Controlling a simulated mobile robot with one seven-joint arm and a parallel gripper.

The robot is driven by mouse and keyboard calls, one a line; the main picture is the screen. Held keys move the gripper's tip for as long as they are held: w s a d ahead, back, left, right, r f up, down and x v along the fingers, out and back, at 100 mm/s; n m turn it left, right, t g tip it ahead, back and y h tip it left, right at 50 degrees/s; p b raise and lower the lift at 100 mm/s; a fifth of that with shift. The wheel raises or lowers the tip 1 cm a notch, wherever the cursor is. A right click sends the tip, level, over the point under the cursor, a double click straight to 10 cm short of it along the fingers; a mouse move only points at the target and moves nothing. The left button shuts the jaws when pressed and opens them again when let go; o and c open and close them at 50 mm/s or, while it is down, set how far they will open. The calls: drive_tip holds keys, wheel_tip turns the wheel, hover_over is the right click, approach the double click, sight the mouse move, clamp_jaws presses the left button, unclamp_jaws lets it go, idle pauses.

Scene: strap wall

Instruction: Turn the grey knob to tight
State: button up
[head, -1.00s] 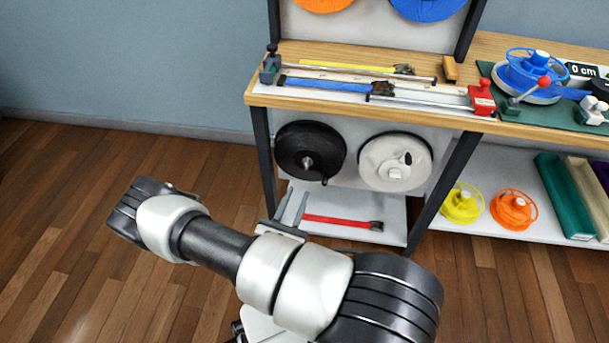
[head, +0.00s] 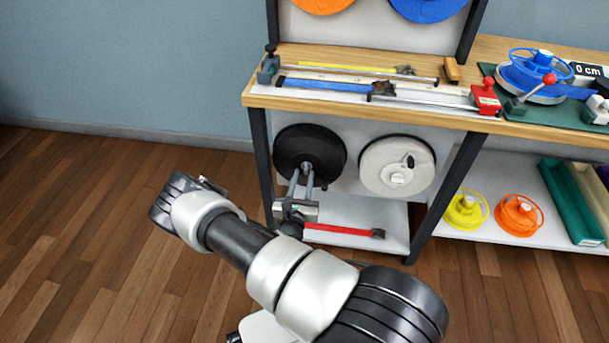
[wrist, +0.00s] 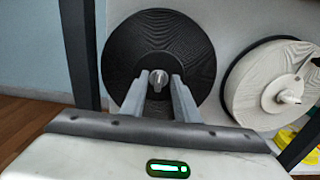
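The grey knob (wrist: 158,78) sits at the centre of the black reel (wrist: 120,52) on the panel below the shelf. The black reel also shows in the head view (head: 322,148), where my fingers overlap the knob region. My gripper (wrist: 156,88) is open, its two grey fingers pointing at the reel, one on each side of the knob in the wrist view. It also shows in the head view (head: 300,178). I cannot tell whether the fingertips reach around the knob or stop in front of it. No tight marking is readable.
A white reel (head: 378,182) with a small crank is mounted to the right. A red strap (head: 340,230) lies on the low shelf under the reels. Dark shelf legs (head: 262,165) stand on both sides. The wooden bench top (head: 350,104) is above. Yellow (head: 466,212) and orange (head: 518,217) spools stand right.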

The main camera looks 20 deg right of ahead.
sight(305, 168)
drive_tip(key=shift+x, duration=1.5)
drive_tip(key=shift+c, duration=0.4)
clamp_jaws()
